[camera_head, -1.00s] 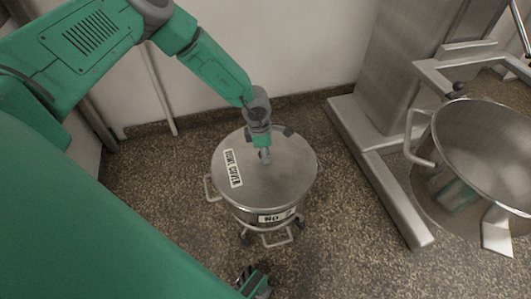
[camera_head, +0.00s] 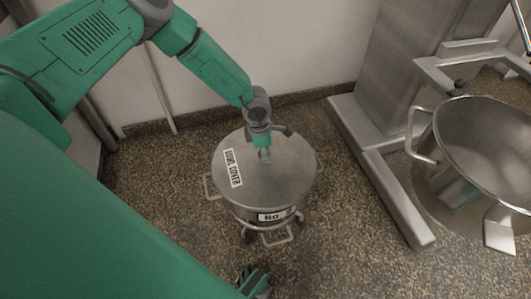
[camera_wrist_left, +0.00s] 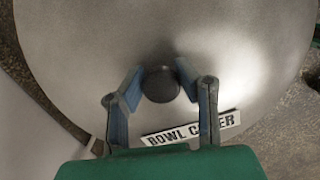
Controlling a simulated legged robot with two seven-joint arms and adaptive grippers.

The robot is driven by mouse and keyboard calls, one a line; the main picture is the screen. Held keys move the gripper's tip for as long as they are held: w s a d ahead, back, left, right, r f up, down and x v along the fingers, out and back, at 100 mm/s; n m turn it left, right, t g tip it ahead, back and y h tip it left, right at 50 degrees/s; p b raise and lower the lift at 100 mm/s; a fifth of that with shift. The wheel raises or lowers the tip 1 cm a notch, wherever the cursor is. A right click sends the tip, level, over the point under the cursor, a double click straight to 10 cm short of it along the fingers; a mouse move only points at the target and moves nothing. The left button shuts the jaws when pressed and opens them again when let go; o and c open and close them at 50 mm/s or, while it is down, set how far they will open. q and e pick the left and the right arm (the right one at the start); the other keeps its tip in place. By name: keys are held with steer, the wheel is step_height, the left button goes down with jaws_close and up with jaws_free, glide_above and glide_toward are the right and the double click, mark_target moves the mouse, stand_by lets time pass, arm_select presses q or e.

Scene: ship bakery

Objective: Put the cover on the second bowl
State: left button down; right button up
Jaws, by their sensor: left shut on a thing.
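The round metal cover (camera_head: 275,180), labelled "BOWL COVER", lies over the top of a metal bowl (camera_head: 247,216) on the floor. A label starting "No" shows on the bowl's front; the rest is hard to read. The cover looks level and about centred; I cannot tell if a thin gap is left under it. My left gripper (camera_head: 265,155) comes down from above and is shut on the cover's knob. In the left wrist view, the fingers of the left gripper (camera_wrist_left: 160,80) stand either side of the dark knob (camera_wrist_left: 161,85) on the cover (camera_wrist_left: 235,50).
A larger open metal bowl (camera_head: 490,140) sits in a steel machine stand (camera_head: 385,190) at the right. The wall is close behind the covered bowl. Speckled floor (camera_head: 345,240) is free between the two. A dark and green part, probably mine, shows at the bottom edge.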

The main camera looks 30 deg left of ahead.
arm_select(q)
steer(key=shift+f+b, duration=0.35)
steer(key=shift+f, duration=0.15)
steer(key=c, duration=1.1)
jaws_free()
steer(key=r, duration=0.8)
steer(key=a+r, duration=0.1)
steer(key=r, duration=0.2)
steer(key=shift+s+r, duration=0.4)
